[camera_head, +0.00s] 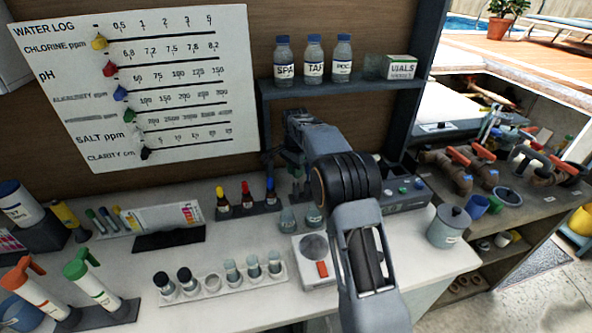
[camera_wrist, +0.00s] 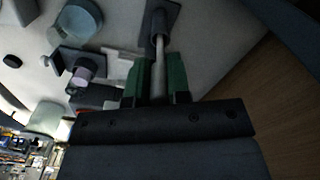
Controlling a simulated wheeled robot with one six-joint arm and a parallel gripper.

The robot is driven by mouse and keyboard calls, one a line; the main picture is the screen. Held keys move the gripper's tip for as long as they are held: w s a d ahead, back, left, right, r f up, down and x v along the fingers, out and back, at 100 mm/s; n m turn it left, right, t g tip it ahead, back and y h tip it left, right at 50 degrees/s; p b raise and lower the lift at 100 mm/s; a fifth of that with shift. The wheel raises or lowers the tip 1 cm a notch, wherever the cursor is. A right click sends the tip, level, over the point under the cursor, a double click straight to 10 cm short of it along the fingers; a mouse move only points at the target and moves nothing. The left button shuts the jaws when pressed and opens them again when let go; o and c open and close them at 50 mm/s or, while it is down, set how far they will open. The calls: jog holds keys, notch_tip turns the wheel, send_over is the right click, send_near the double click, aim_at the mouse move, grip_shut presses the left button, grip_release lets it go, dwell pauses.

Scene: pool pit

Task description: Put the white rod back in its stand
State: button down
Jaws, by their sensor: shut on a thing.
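My gripper (camera_wrist: 161,88) has green fingers and is shut on the white rod (camera_wrist: 160,62), a thin pale stick between the fingertips in the wrist view. The rod's far end meets a dark tube on a dark flat plate, which looks like the stand (camera_wrist: 172,10). I cannot tell whether the rod's end is inside the tube or only in front of it. In the head view my gripper (camera_head: 292,150) is low against the back board, beneath the shelf. My arm hides much of it, and the rod and stand are not clear there.
A dropper-bottle rack (camera_head: 247,208) stands left of my gripper. A vial rack (camera_head: 222,287) and a scale (camera_head: 318,262) stand in front. A grey box (camera_head: 405,195) and lidded jar (camera_head: 449,226) are to the right. The shelf (camera_head: 340,84) overhead holds bottles.

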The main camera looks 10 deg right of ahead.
jog(key=shift+f, duration=0.15)
jog(key=c, duration=1)
grip_release()
notch_tip(320, 180, up, 7)
jog(key=p, duration=0.6)
